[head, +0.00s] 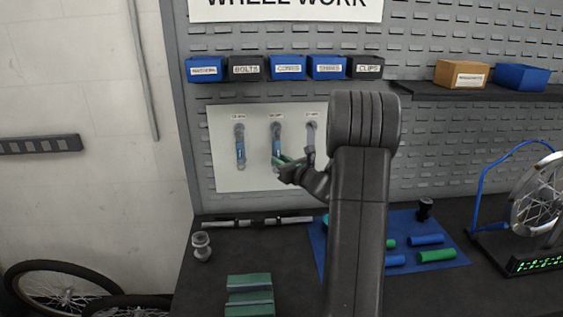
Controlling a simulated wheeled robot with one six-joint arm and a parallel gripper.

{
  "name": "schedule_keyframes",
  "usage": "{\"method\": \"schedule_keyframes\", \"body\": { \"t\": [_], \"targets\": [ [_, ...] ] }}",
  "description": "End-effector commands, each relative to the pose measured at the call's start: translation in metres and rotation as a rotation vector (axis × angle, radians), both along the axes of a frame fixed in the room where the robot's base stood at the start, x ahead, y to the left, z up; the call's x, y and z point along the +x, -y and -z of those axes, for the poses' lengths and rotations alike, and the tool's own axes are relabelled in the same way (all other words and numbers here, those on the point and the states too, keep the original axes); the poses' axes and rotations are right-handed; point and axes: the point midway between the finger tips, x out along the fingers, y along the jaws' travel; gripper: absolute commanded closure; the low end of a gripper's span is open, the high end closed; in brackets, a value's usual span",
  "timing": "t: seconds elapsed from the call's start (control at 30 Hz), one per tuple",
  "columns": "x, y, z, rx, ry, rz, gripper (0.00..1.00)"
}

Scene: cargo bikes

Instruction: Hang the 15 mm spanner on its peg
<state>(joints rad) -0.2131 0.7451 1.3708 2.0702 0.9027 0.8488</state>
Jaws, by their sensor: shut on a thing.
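A white panel (222,175) on the pegboard carries three small labels in a row, too small to read surely.
Small bins (288,68) line the pegboard above the panel. A wheel stand (535,262) is at right. My arm hides part of the mat.

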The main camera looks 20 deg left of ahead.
Motion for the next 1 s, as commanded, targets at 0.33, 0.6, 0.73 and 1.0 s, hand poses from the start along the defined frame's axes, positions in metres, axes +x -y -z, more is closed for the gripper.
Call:
{"method": "schedule_keyframes", "body": {
  "t": [0.33,0.6,0.73,1.0],
  "targets": [
    [0.0,0.0,0.0,0.0,0.0,0.0,0.53],
    [-0.006,0.01,0.001,0.001,0.001,0.001,0.53],
    [-0.019,0.03,0.003,0.0,0.0,0.003,0.53],
    [-0.054,0.081,0.002,0.0,0.001,0.004,0.53]
  ]
}}
